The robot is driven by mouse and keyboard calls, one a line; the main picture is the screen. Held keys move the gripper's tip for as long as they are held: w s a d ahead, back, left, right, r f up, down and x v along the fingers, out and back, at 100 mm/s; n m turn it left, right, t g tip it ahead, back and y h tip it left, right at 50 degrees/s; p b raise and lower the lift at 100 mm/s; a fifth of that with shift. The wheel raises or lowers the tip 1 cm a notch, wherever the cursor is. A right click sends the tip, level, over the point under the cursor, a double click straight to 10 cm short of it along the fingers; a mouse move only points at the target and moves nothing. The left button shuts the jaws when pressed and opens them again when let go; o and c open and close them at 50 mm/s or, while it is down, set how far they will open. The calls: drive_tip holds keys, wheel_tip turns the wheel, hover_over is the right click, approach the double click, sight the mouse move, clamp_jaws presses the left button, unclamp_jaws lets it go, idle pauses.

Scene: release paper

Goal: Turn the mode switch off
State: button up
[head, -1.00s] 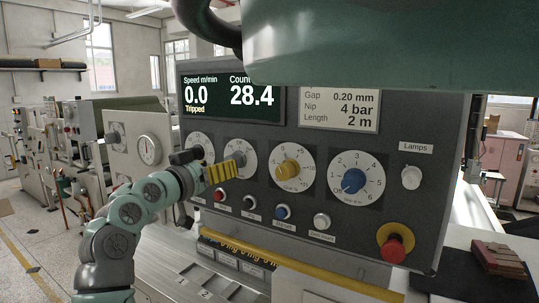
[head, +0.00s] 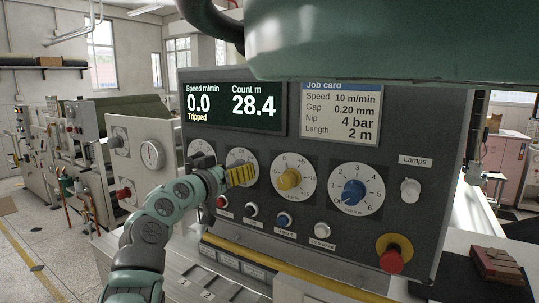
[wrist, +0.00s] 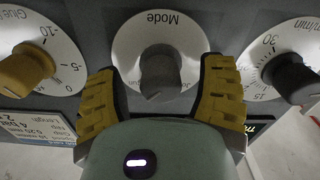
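The mode switch is a grey knob (wrist: 158,76) on a round white dial marked "Mode", upside down in the wrist view. In the head view, the same dial (head: 240,155) is second from the left on the dark panel, and my gripper hides its knob. My gripper (head: 243,174) has yellow ribbed fingers. In the wrist view it is open (wrist: 162,78), with one finger on each side of the knob and visible gaps between. I cannot tell how deep the fingertips reach along the knob.
A dark m/min knob (wrist: 290,75) and a yellow Glue knob (wrist: 25,70) flank the mode dial. A blue knob (head: 353,192), a row of buttons, a lamp switch (head: 410,190) and a red stop button (head: 391,260) share the panel. The screen (head: 235,108) reads 0.0, Tripped.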

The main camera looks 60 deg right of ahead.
clamp_jaws()
idle(0.4)
drive_tip(key=shift+f+n+b, duration=0.1)
drive_tip(key=shift+n+b, duration=0.2)
drive_tip(key=shift+b, duration=0.15)
drive_tip(key=shift+w+n+b, duration=0.1)
drive_tip(key=shift+n+b, duration=0.4)
drive_tip(key=shift+n, duration=0.1)
drive_tip(key=shift+n+b, duration=0.3)
drive_tip(key=shift+n, duration=0.5)
drive_tip(key=n, duration=0.5)
drive_tip(key=shift+n, duration=0.3)
